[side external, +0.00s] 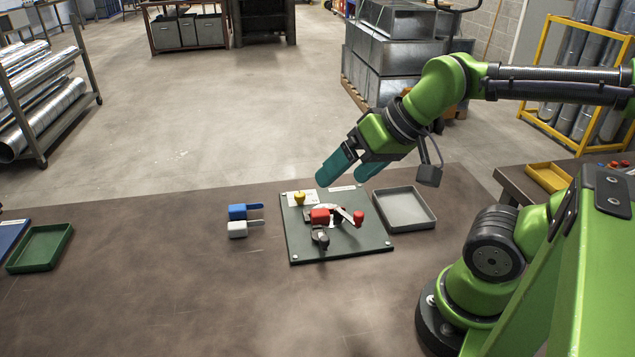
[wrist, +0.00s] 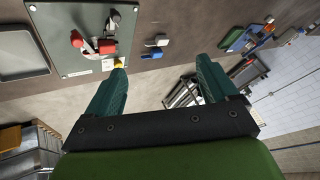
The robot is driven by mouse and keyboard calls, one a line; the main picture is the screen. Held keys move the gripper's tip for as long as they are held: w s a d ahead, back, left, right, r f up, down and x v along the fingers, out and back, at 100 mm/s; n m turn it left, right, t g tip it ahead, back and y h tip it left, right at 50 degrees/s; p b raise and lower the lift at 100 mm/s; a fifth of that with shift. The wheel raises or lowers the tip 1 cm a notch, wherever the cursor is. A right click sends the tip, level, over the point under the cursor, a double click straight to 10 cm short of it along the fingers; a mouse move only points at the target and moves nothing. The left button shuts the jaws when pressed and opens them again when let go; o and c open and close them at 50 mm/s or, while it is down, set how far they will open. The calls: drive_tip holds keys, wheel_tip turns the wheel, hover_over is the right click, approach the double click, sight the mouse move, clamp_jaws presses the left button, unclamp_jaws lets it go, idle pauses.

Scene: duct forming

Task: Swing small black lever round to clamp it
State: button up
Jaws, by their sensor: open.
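A dark green plate (side external: 350,250) lies on the brown table and carries a small clamp fixture. A red block (side external: 320,215) sits near its middle, with a red knob (side external: 358,217) on an arm to the right. A small dark lever or knob (side external: 320,237) is in front of the red block; its exact shape is too small to tell. A yellow knob (side external: 299,198) stands at the back left of the plate. My gripper (side external: 347,177) is open and empty, above and behind the plate. In the wrist view, the plate (wrist: 75,55) shows at upper left, outside my fingers.
A grey tray (side external: 404,208) lies right of the plate. A blue piece (side external: 238,212) and a white piece (side external: 237,229) lie to its left. A green tray (side external: 40,248) is at the far left. The front of the table is clear.

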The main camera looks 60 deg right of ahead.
sight(324, 238)
drive_tip(key=w+f+g, duration=0.1)
drive_tip(key=w+d+f+g, duration=0.1)
drive_tip(key=w, duration=0.1)
drive_tip(key=shift+w+n, duration=0.1)
drive_tip(key=shift+n, duration=0.3)
drive_tip(key=c, duration=0.7)
drive_tip(key=shift+o, duration=0.2)
drive_tip(key=w+d+f+n+g+h, duration=0.1)
drive_tip(key=w+d+f+n+g, duration=0.15)
drive_tip(key=w+n+g, duration=0.35)
drive_tip(key=shift+n+t, duration=0.3)
drive_tip(key=shift+n, duration=0.1)
drive_tip(key=s+f, duration=0.1)
drive_tip(key=f, duration=0.9)
drive_tip(key=s+f, duration=0.1)
drive_tip(key=f, duration=0.4)
drive_tip(key=shift+s+a+f, duration=0.1)
drive_tip(key=shift+s+a, duration=0.05)
drive_tip(key=shift+s, duration=0.15)
drive_tip(key=shift+c, duration=0.3)
clamp_jaws()
